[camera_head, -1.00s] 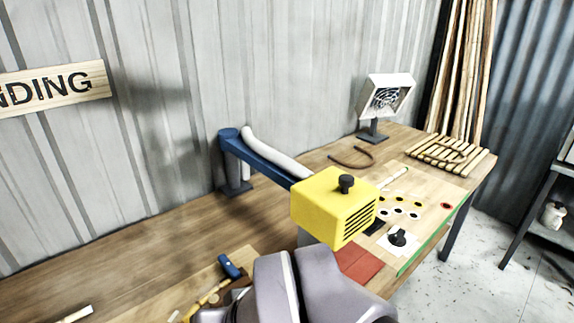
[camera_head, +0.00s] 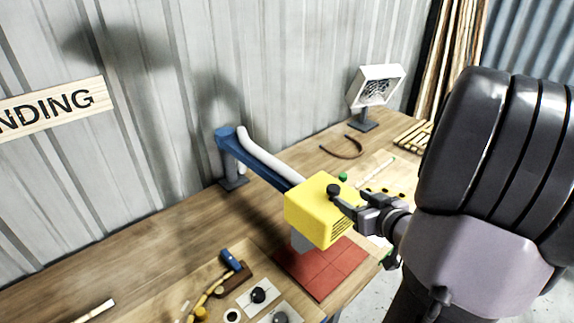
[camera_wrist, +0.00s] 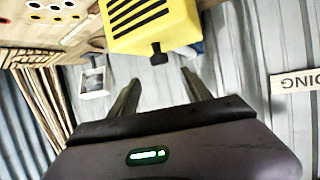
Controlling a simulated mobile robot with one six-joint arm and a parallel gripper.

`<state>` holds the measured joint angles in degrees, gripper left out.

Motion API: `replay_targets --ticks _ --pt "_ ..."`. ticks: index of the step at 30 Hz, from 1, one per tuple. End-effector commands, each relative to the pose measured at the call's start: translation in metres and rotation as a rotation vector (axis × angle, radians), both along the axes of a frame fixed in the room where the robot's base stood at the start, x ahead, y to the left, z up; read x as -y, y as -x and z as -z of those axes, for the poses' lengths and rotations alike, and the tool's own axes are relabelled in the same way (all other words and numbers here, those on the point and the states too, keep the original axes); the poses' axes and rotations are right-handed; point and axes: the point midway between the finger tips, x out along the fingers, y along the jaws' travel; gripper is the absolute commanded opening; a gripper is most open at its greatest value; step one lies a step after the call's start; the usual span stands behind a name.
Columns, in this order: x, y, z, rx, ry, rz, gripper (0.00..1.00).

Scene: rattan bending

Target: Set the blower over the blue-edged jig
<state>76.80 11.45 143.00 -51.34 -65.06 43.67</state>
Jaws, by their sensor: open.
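The blower is a yellow box (camera_head: 315,207) with dark vent slots and a black knob (camera_head: 333,190) on top, hung from a blue arm (camera_head: 265,163). It hangs above the red tiled pad (camera_head: 325,272). My gripper (camera_head: 343,198) is open, its fingers reaching in from the right at the knob. In the wrist view the knob (camera_wrist: 156,53) lies just ahead of the spread fingertips, between their lines. The wooden board (camera_head: 215,312) at the front left has a bit of blue at its front edge, mostly cut off by the frame.
A blue hammer (camera_head: 231,261), a curved rattan piece (camera_head: 212,287) and black knobs sit at the front left. A white-framed lamp-like unit (camera_head: 375,86) and a bent brown strip (camera_head: 342,147) are at the back. My arm hides the table's right side.

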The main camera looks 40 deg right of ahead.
Motion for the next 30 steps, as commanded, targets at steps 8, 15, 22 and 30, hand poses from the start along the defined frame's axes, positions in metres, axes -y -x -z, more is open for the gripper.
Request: replay_targets --ticks 8,15,22,30 --pt "0.024 -0.066 0.033 0.0 0.001 -0.003 0.57" --pt "0.035 -0.091 0.042 0.001 0.001 0.003 0.57" --pt "0.036 -0.093 0.042 0.001 0.001 0.003 0.57" --pt "0.035 -0.093 0.042 0.0 0.002 0.002 0.15"
